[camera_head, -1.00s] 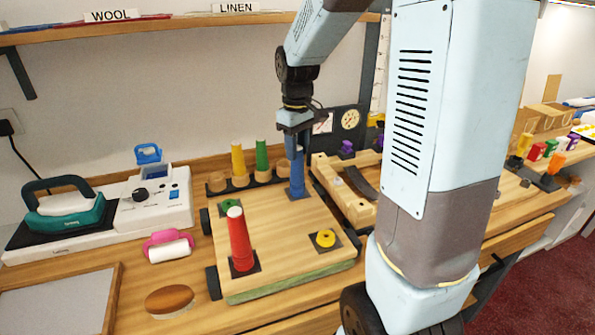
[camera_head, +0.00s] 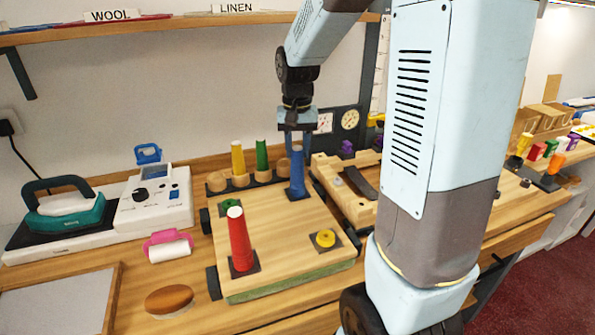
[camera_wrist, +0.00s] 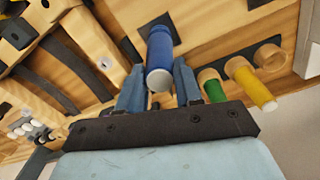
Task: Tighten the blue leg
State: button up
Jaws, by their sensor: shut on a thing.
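The blue leg (camera_head: 297,178) stands upright on the dark plate at the far right corner of the square wooden board (camera_head: 275,225). It also shows in the wrist view (camera_wrist: 161,50), between my fingers, with its pale end toward the camera. My gripper (camera_head: 297,148) points down from above and is shut on the upper part of the blue leg. In the wrist view its two fingers (camera_wrist: 160,72) lie on either side of the leg. The leg's threaded foot is hidden.
A red leg (camera_head: 239,240) stands at the board's near left corner. A yellow socket (camera_head: 325,238) and a green socket (camera_head: 229,205) mark other corners. A rack behind holds yellow (camera_head: 238,160) and green (camera_head: 262,156) legs. A wooden frame (camera_head: 345,200) stands close on the right.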

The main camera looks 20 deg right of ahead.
jog(key=o, duration=0.8)
jog(key=n, duration=0.7)
jog(key=shift+n, duration=0.4)
jog(key=n, duration=0.7)
jog(key=c, duration=0.8)
jog(key=shift+m, duration=2.5)
